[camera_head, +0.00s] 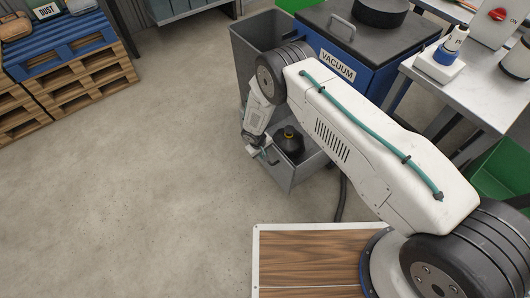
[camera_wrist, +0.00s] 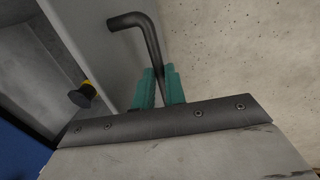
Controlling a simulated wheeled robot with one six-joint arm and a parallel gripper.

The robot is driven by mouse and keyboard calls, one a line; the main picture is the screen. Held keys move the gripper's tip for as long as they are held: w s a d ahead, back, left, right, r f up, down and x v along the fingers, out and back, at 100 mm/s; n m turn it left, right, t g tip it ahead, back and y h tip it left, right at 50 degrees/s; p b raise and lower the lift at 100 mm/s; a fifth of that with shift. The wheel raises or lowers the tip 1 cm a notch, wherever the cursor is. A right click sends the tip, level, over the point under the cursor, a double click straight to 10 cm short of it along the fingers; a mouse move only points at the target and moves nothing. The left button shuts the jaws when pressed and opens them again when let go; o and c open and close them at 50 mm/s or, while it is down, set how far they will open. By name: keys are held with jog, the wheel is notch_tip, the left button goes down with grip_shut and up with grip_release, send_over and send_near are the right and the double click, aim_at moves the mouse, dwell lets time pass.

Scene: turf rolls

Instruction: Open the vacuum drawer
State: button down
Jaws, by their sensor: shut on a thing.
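The vacuum (camera_head: 370,62) is a blue cabinet with a dark top and a "VACUUM" label. Its grey drawer (camera_head: 308,172) stands out from the cabinet low down, open at the top. A black object with a yellow band (camera_head: 289,138) sits inside; it also shows in the wrist view (camera_wrist: 83,94). My gripper (camera_head: 266,156) is at the drawer's front. In the wrist view, its teal fingers (camera_wrist: 159,88) are closed around the dark bent bar of the handle (camera_wrist: 148,38). My arm hides part of the cabinet and drawer.
A grey bin (camera_head: 258,42) stands left of the vacuum. A metal table (camera_head: 470,85) with tools is at the right, and a green crate (camera_head: 500,170) is below it. Pallets (camera_head: 75,75) are at the far left. The concrete floor (camera_head: 130,185) left of the drawer is clear.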

jog(key=c, duration=1.5)
grip_release()
jog(key=shift+o, duration=0.2)
notch_tip(320, 180, up, 8)
jog(key=a, duration=0.1)
jog(key=shift+s+a+f, duration=0.15)
jog(key=shift+s, duration=0.25)
